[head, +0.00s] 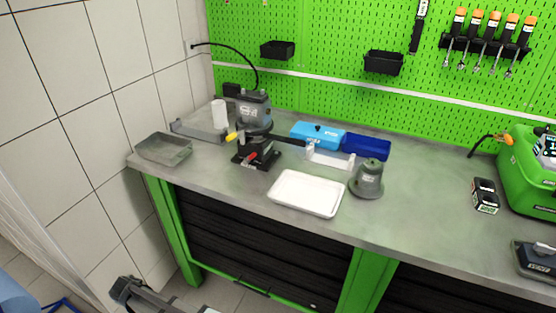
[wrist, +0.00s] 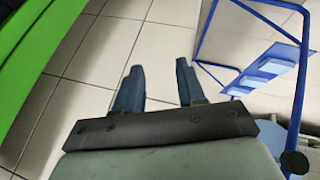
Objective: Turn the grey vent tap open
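The pump rig stands at the back left of the workbench in the head view, with a grey pump body (head: 253,110) over a black base (head: 257,157). A yellow handle (head: 232,136) and a red handle (head: 252,156) show on its front. The grey vent tap is too small to tell apart from the grey and dark parts there, so its position is unclear. My gripper (wrist: 158,67) is open and empty in the wrist view, its two dark blue fingers apart above the tiled floor. It is far from the rig, low in front of the bench.
A white tray (head: 306,194), a grey flanged part (head: 368,180) and blue bins (head: 367,147) stand right of the rig. A grey tray (head: 163,149) is at the bench's left end. A black hose (head: 252,62) arches above the pump. A blue frame (wrist: 297,95) shows in the wrist view.

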